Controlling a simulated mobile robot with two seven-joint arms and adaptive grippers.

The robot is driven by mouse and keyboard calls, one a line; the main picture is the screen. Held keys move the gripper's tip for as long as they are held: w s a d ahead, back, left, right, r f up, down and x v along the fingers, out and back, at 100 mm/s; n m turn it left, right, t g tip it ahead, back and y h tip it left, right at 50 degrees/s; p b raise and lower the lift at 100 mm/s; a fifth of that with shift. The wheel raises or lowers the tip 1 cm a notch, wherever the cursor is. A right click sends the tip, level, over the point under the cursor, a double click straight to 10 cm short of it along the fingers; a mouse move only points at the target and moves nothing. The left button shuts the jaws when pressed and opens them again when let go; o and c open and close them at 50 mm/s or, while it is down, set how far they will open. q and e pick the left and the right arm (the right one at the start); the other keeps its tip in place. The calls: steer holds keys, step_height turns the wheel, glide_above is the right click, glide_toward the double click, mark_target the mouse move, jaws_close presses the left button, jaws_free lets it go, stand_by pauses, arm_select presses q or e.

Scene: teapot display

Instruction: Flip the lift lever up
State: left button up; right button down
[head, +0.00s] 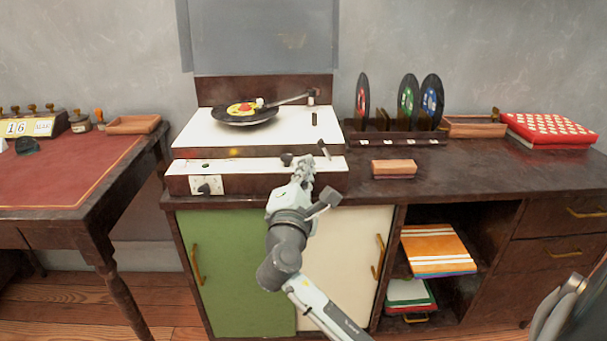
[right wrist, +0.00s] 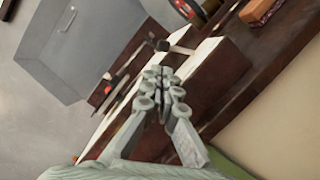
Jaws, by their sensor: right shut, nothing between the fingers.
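The turntable (head: 220,135) stands on the cabinet with a black record (head: 245,113) on it. A short lever (head: 323,149) stands tilted at the right of its front control strip; I take it as the lift lever. In the right wrist view the same lever (right wrist: 181,48) shows as a pale stick just beyond my fingers. A dark knob (head: 286,159) sits left of it. My right gripper (head: 303,166) is shut and empty, at the front edge of the strip, close to the lever and below it in the picture. I cannot tell whether it touches. My left gripper is not in view.
The tonearm (head: 290,99) reaches over the record. A record rack (head: 395,138) and a small wooden block (head: 393,168) stand to the right. A red patterned box (head: 548,128) lies farther right. The dark counter (head: 470,175) is mostly bare. A desk (head: 60,172) stands at left.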

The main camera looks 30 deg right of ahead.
steer(key=x, duration=0.4)
steer(key=shift+w+d, duration=0.25)
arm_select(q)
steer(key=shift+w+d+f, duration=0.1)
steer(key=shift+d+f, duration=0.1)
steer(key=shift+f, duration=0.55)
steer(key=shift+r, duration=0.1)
